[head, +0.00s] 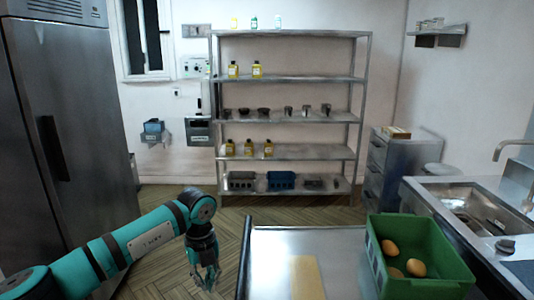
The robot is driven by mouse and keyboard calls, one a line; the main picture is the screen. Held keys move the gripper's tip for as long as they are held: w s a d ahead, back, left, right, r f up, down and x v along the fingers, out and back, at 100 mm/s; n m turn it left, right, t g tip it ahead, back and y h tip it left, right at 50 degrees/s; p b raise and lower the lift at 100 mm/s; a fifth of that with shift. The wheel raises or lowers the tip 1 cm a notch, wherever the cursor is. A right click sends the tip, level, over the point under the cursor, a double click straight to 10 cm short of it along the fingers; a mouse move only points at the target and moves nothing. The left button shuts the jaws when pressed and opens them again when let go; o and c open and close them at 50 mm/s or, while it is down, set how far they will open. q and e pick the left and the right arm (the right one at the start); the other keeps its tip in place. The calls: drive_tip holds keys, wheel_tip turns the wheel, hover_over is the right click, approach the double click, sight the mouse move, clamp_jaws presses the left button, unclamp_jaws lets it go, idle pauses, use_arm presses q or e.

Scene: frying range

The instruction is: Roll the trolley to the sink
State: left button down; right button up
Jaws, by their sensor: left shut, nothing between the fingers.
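The trolley (270,262) shows as a grey metal top in the lower middle, cut off by the bottom of the head view. A green crate (440,285) holding potatoes (416,267) and a flat tan board (307,277) are on it. The sink (478,198) is a steel basin in the counter at the right, with a tap above it. My left gripper (207,280) is shut and empty, pointing down to the left of the trolley's left edge, apart from it. My right gripper is not in view.
A steel shelf rack (290,153) with bottles, bowls and bins stands at the back wall. A tall steel fridge (75,130) is at the left. A drawer cabinet (385,165) stands at the back right. Wooden floor (180,200) is free between fridge and rack.

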use_arm(q)
wheel_tip(320, 180, up, 5)
drive_tip(key=shift+r+p, duration=0.1)
drive_tip(key=shift+p, duration=1.15)
